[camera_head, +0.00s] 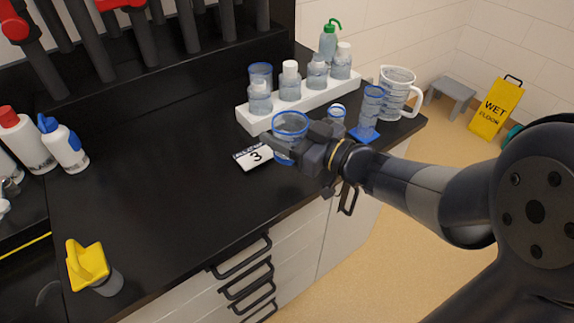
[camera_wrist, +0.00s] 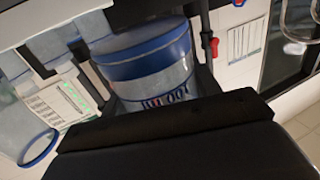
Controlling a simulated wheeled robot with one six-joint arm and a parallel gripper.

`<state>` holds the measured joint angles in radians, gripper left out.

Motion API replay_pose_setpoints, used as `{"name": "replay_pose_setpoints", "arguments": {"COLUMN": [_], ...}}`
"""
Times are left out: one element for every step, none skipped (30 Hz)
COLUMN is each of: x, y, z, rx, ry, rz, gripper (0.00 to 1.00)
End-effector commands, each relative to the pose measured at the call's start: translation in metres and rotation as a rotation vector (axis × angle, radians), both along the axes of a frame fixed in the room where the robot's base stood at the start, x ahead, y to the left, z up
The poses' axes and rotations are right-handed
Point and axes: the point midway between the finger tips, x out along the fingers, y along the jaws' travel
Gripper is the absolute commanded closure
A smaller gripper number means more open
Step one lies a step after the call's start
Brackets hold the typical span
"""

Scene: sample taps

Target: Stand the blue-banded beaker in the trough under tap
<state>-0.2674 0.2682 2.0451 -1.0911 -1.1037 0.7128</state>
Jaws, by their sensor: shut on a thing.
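A clear beaker with a blue band (camera_head: 289,122) is in front of the white rack in the head view. My gripper (camera_head: 292,146) is shut on it from the right. In the wrist view the beaker (camera_wrist: 152,62) fills the space between my two fingers (camera_wrist: 150,75), with its blue band and printed marks showing. It looks upright in the head view; I cannot tell whether its base touches the counter. A card marked 3 (camera_head: 262,157) lies beside it. I cannot make out the tap or trough for certain.
A white rack (camera_head: 318,98) holds several bottles. A blue-based cylinder (camera_head: 372,108) and a measuring jug (camera_head: 397,88) stand behind my gripper. Grey pipes with red parts (camera_head: 35,58) stand upper left. A yellow-handled item (camera_head: 88,263) is front left. The middle counter is clear.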

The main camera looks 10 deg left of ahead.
Motion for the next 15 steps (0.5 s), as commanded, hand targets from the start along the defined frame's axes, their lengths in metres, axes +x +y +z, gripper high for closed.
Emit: {"name": "replay_pose_setpoints", "arguments": {"x": [0.000,0.000,0.000,0.000,0.000,0.000,0.000,0.000,0.000,0.000,0.000,0.000,0.000,0.000,0.000], "y": [0.000,0.000,0.000,0.000,0.000,0.000,0.000,0.000,0.000,0.000,0.000,0.000,0.000,0.000,0.000], "z": [-0.012,-0.016,-0.020,-0.022,-0.024,-0.028,-0.031,-0.036,-0.043,-0.049,-0.054,-0.058,-0.062,-0.065,-0.067], "rx": [0.000,0.000,-0.001,0.000,0.000,0.000,0.000,0.000,0.000,0.000,0.000,0.000,-0.001,0.001,0.001], "ry": [0.005,0.004,0.004,0.003,0.002,0.002,0.003,0.003,0.004,0.005,0.004,0.004,0.004,0.004,0.003], "rz": [0.000,0.000,0.000,0.000,0.000,0.000,0.000,-0.001,-0.001,0.000,0.000,-0.001,-0.001,-0.001,-0.001], "gripper": [0.67,0.67,0.67,0.67,0.67,0.67,0.67,0.67,0.67,0.67,0.67,0.67,0.67,0.67,0.67]}}
